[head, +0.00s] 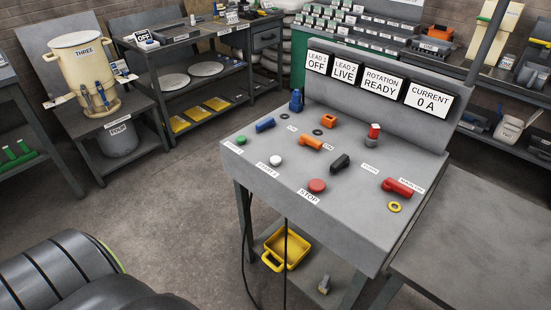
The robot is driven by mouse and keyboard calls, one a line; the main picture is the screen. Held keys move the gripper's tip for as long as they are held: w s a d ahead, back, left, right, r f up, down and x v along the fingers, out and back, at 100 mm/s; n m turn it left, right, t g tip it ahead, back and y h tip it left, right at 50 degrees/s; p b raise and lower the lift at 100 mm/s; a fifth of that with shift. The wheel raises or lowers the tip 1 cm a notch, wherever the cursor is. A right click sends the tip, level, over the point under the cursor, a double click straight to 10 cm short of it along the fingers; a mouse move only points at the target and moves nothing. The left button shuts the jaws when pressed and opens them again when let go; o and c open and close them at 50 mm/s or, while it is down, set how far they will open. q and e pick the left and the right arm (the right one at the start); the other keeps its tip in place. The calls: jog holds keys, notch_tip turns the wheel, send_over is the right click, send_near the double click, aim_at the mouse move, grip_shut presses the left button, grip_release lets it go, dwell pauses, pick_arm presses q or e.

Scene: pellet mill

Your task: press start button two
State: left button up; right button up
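A grey control desk (247,158) stands right of centre in the head view. A white round button (276,160) sits near its front left edge, beside a small label that seems to read START 2. A green button (241,141) is to its left, with a similar label. A larger red button (317,186) labelled STOP is to its right. The display panels on the desk's upright back read LEAD 1 OFF (317,63), LEAD 2 LIVE (344,73), ROTATION READY (381,84) and CURRENT 0 A (428,99). Neither of my grippers shows, and nothing touches the buttons.
The desk also carries a red-handled switch (398,187), a black switch (340,162), orange and blue parts, and a yellow ring (394,207). A yellow bin (287,250) is below. A grey table (480,235) adjoins on the right.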

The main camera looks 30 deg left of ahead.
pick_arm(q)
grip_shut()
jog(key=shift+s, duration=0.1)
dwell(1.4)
